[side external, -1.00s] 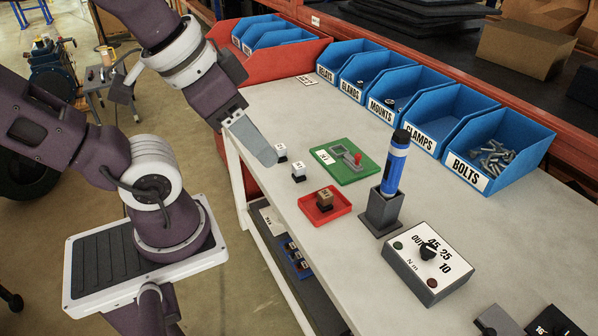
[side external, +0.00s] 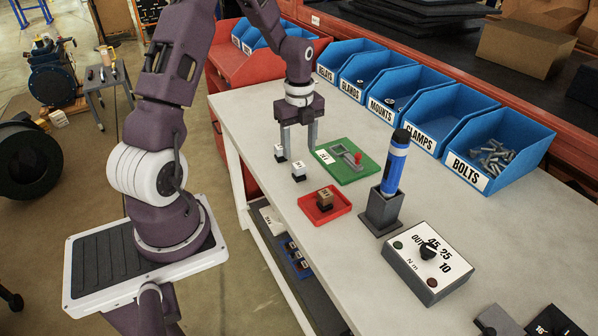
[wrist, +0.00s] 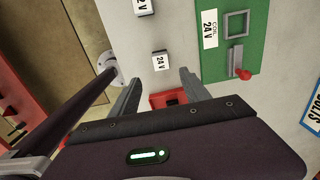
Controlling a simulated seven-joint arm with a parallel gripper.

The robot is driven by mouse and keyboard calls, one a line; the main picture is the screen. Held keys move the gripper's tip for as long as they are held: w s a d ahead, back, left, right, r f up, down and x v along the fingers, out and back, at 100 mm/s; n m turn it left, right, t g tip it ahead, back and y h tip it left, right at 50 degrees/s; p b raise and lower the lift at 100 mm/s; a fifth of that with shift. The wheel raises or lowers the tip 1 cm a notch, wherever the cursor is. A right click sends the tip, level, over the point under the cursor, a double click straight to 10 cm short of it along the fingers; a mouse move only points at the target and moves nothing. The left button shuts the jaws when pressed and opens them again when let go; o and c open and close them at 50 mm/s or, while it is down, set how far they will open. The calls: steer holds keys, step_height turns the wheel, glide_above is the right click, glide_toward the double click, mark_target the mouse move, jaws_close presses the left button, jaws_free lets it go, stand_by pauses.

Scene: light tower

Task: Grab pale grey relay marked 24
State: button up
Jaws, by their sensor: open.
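Two small pale blocks with dark bases stand on the bench in the side view. The nearer relay (side external: 299,171) shows in the wrist view as a pale relay (wrist: 160,61) marked 24 V. The other relay (side external: 280,153) is partly cut off at the top of the wrist view (wrist: 143,7); its mark is not fully readable. My gripper (side external: 299,149) points down over the bench near both blocks, its fingers apart and empty. In the wrist view, the gripper (wrist: 158,88) has its fingertips just below the 24 V relay, one to each side.
A red tray (side external: 342,212) holds a tan relay (side external: 325,198). A green board (side external: 348,175) with a red-knobbed lever lies behind. A blue torch (side external: 395,165) stands upright in a grey holder (side external: 384,216). A dial box (side external: 428,270) is at right. Blue bins line the back.

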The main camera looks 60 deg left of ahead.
mark_target(299, 165)
steer(key=f, duration=0.5)
steer(key=a+f, duration=0.1)
steer(key=f, duration=0.2)
steer(key=shift+w, duration=0.25)
steer(key=shift+r, duration=0.1)
jaws_close()
